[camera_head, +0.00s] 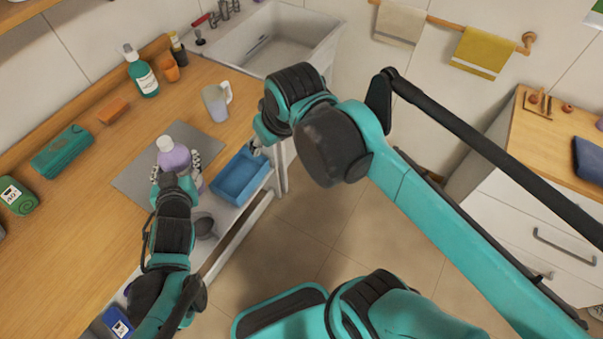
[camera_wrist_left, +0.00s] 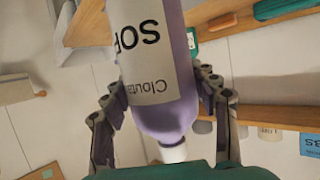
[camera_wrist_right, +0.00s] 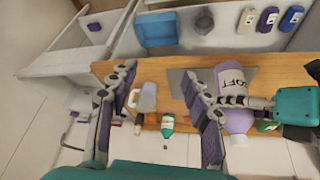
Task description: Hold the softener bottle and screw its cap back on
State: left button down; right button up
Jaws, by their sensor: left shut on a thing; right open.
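The purple softener bottle (camera_head: 178,158) has a white label and a white top (camera_head: 165,144). It is over the grey mat (camera_head: 135,181); I cannot tell whether its base touches it. My left gripper (camera_head: 175,168) is shut around the bottle's body. In the left wrist view the bottle (camera_wrist_left: 165,100) fills the space between the fingers, its white top (camera_wrist_left: 173,153) at the lower end. I cannot tell whether this top is a seated cap. My right gripper (camera_wrist_right: 160,115) is open and empty. In the head view it is near the blue tray (camera_head: 240,178), right of the bottle.
A white-and-purple jug (camera_head: 216,101) stands beyond the mat. A sink (camera_head: 275,40) is at the far end.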

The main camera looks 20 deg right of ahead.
jog(key=s+d+f+m+t, duration=0.1)
jog(key=s+d+f, duration=0.3)
jog(key=f, duration=0.5)
jog(key=shift+s+d+m+t+h, duration=0.3)
jog(key=shift+s+d+m+t, duration=0.1)
jog(key=shift+s+m, duration=0.4)
pick_arm(q)
jog(key=shift+d, duration=0.1)
pick_arm(e)
jog(key=shift+a, duration=0.1)
